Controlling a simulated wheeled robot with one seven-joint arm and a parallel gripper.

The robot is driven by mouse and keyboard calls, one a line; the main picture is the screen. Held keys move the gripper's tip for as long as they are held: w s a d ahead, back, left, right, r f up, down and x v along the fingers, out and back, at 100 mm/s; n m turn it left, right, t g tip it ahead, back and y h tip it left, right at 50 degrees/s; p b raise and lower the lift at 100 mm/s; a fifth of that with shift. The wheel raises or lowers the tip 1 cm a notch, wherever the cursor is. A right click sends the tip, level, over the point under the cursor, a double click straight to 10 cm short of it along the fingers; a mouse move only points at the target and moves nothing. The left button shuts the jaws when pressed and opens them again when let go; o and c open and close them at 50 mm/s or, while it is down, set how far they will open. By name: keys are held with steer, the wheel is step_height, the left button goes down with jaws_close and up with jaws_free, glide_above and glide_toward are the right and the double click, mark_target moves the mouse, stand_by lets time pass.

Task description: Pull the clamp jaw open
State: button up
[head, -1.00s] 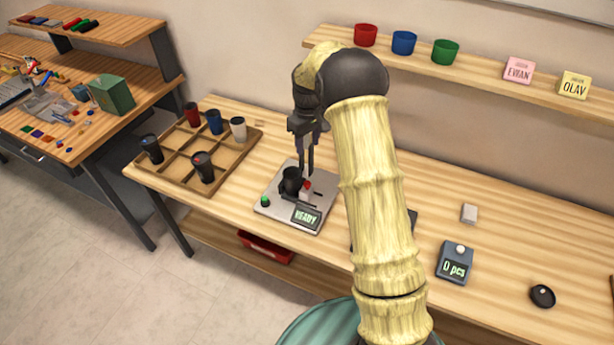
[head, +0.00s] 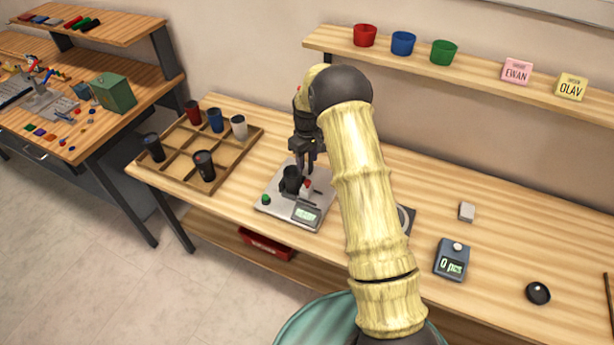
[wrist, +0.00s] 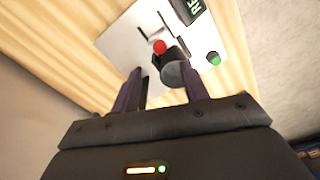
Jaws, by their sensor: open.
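The laser marker (head: 275,206) is a light grey plate on the table, with a display (head: 306,212) and a green button (head: 265,199). A dark cup-shaped part (head: 290,181) stands on it, beside the clamp jaw with its red knob (head: 307,184). In the wrist view the red knob (wrist: 159,46) shows next to the dark round part (wrist: 174,73), with the green button (wrist: 214,58) to the right. My gripper (head: 306,170) points down just above the clamp. Its fingers are apart with nothing between them; whether they touch the knob is unclear.
A wooden tray (head: 172,172) with several tumblers stands at the left of the table. A counter box (head: 452,260), a white block (head: 467,212) and a black round piece (head: 538,293) lie to the right. The shelf above holds red, blue and green cups.

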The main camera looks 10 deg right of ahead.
mark_target(307, 181)
step_height(307, 181, down, 10)
steer(key=p, duration=0.2)
steer(key=shift+p, duration=0.3)
